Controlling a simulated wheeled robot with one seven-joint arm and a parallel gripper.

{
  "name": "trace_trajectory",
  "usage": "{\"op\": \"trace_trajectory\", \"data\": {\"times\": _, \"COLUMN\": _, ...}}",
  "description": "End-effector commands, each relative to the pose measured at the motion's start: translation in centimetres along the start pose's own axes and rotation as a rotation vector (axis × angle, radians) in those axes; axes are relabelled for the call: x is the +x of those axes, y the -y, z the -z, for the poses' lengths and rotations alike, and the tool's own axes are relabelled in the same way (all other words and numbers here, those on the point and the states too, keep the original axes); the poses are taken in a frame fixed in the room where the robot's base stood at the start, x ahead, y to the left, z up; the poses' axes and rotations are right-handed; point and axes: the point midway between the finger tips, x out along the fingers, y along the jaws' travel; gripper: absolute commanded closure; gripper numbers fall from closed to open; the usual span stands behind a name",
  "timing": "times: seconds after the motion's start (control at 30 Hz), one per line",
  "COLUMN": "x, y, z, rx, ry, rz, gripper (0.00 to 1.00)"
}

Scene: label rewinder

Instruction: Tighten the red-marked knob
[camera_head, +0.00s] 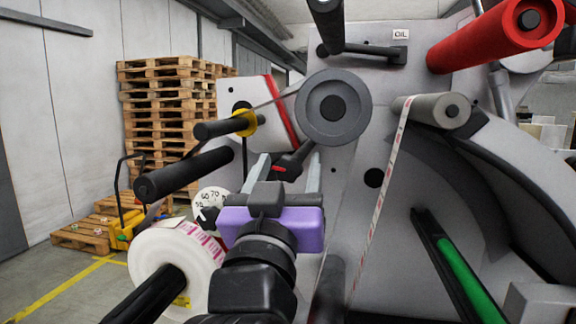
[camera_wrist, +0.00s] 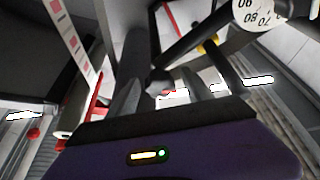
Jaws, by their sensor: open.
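The red-marked knob (camera_head: 292,164) is a dark lever-like knob with a red mark, on the grey machine face below a large grey roller. My gripper (camera_head: 288,158), with a purple body and grey fingers, points at the machine. Its fingers are open, one on each side of the knob in the head view, with gaps on both sides. In the wrist view the knob (camera_wrist: 158,85) shows between the fingers, its red mark partly hidden. I cannot tell how deep the fingers reach or whether they touch it.
The grey roller (camera_head: 333,108) is just above my gripper. Black bars (camera_head: 185,174) stick out at the left, above a label roll (camera_head: 172,262). A label strip (camera_head: 384,185) runs down at the right. A red roller (camera_head: 495,35) is at the upper right.

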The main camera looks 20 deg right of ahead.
Motion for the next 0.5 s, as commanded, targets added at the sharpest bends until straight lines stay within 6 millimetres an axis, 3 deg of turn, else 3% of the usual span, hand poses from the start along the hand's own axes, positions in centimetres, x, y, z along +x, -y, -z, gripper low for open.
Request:
{"op": "trace_trajectory", "data": {"times": 0.07, "x": -0.02, "y": 0.01, "z": -0.01, "rx": 0.000, "ry": 0.000, "rz": 0.000, "gripper": 0.41}}
{"op": "trace_trajectory", "data": {"times": 0.37, "x": -0.04, "y": 0.01, "z": 0.00, "rx": -0.001, "ry": 0.000, "rz": 0.000, "gripper": 1.00}}
{"op": "trace_trajectory", "data": {"times": 0.5, "x": -0.07, "y": 0.02, "z": -0.05, "rx": 0.002, "ry": 0.000, "rz": -0.001, "gripper": 1.00}}
